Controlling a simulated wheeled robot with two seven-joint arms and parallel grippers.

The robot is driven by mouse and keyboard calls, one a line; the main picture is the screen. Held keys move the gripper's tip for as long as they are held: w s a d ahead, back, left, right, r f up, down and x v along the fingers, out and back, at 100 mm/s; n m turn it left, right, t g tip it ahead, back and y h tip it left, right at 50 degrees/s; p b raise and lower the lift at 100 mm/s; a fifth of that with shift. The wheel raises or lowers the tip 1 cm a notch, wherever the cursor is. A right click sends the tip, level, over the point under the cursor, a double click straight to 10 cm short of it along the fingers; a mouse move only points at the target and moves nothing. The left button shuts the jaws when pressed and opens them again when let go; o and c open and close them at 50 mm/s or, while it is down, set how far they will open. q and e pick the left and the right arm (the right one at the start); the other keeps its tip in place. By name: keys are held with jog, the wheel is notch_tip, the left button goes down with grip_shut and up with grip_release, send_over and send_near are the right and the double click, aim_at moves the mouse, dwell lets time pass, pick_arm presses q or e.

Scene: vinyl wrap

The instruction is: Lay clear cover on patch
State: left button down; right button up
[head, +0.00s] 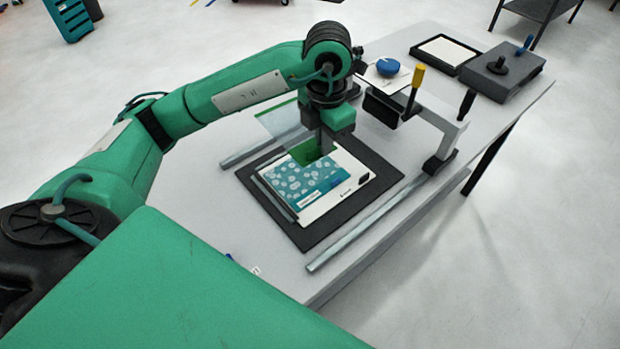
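The patch (300,182), a teal printed piece with pale round shapes, lies on a white panel (345,188) on a black mat (313,235). A clear sheet with a green edge, the clear cover (276,122), shows tilted at the far left of the mat, beside my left gripper. My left gripper (324,146) points down over the far side of the panel. It appears shut on the cover, where a dark green part (306,153) shows at the fingers; the exact grip is partly hidden. My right gripper is not in view.
Metal rails (365,228) flank the mat. A grey bridge-like frame (432,112) with a yellow-handled tool (415,85) stands to the right. A blue round piece (388,67), a black tray (445,52) and a dark box (500,72) are at the back. The table's front right is clear.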

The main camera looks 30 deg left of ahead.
pick_arm(q)
jog(key=shift+n, duration=0.3)
jog(key=shift+f, duration=0.25)
notch_tip(320, 180, down, 14)
jog(key=p, duration=0.3)
jog(key=shift+f, duration=0.6)
notch_tip(320, 180, down, 3)
jog(key=shift+f+p, duration=0.15)
jog(key=shift+p, duration=0.55)
jog(key=shift+f, duration=0.35)
jog(key=shift+f, duration=0.1)
